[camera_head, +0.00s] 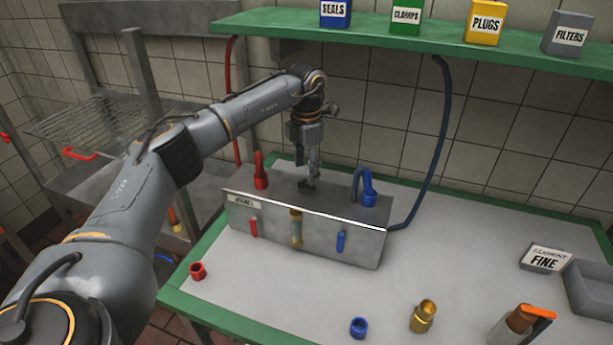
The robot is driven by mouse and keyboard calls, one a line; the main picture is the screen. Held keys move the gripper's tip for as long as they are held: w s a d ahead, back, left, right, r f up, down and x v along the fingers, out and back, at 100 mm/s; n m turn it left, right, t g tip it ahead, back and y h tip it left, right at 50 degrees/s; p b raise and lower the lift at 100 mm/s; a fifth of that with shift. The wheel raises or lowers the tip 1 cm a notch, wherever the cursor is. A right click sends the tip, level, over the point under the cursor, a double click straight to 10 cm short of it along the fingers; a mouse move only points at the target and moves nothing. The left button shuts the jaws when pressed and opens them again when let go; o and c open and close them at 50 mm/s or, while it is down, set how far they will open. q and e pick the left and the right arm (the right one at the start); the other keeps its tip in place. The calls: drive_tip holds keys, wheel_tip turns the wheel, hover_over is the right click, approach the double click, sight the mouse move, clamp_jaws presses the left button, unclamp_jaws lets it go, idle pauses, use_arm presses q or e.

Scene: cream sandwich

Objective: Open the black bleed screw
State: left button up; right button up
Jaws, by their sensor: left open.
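A grey metal box (330,236) stands on the bench, with a red fitting (261,172) and a blue fitting (368,188) on its top. A small black part (306,187), which looks like the bleed screw, is on the box top between them. My left gripper (312,174) points down right above this black part and is open. Its fingers are small and dark here, so I cannot tell whether they touch the screw or are around it. My right gripper is out of view.
A green shelf (420,36) with labelled boxes hangs above. A blue hose (437,150) runs down to the box's right. A red cap (198,271), a blue cap (358,327) and a brass fitting (423,316) lie in front.

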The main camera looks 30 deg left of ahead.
sight(306, 184)
use_arm(q)
wheel_tip(306, 184, up, 9)
drive_tip(key=shift+f, duration=0.2)
idle(3.0)
